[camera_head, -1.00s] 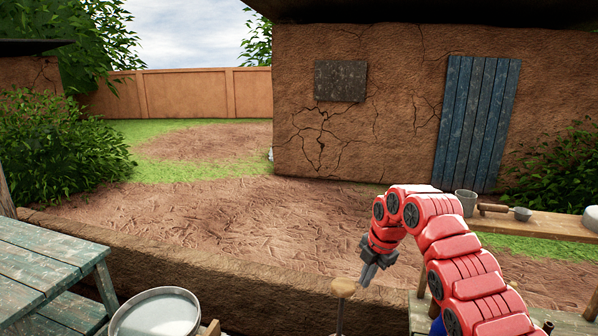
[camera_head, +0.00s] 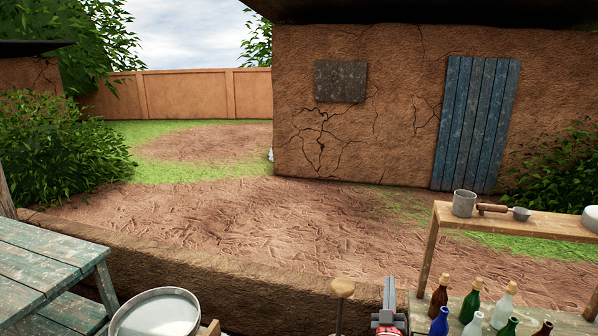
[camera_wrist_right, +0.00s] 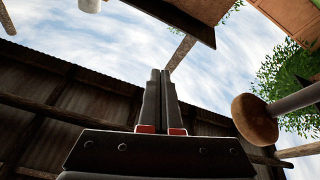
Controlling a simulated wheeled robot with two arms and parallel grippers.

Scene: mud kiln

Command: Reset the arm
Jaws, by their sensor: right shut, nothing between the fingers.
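My right gripper (camera_head: 389,293) shows at the bottom of the head view, right of the middle, with its grey fingers pointing up. In the right wrist view its two dark fingers (camera_wrist_right: 160,100) lie together, shut and empty, with sky and a roof behind them. A wooden knob on a pale shaft (camera_wrist_right: 255,119) stands to the right of the fingers there, apart from them. In the head view a similar round wooden top on a post (camera_head: 343,288) stands just left of the gripper. My left gripper is not in view.
A wooden shelf (camera_head: 540,222) at the right bears a metal cup (camera_head: 464,203) and a ladle (camera_head: 505,210). Several bottles (camera_head: 472,307) stand below it, close to my right gripper. A green table (camera_head: 45,262) and a round pan (camera_head: 157,314) are at lower left.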

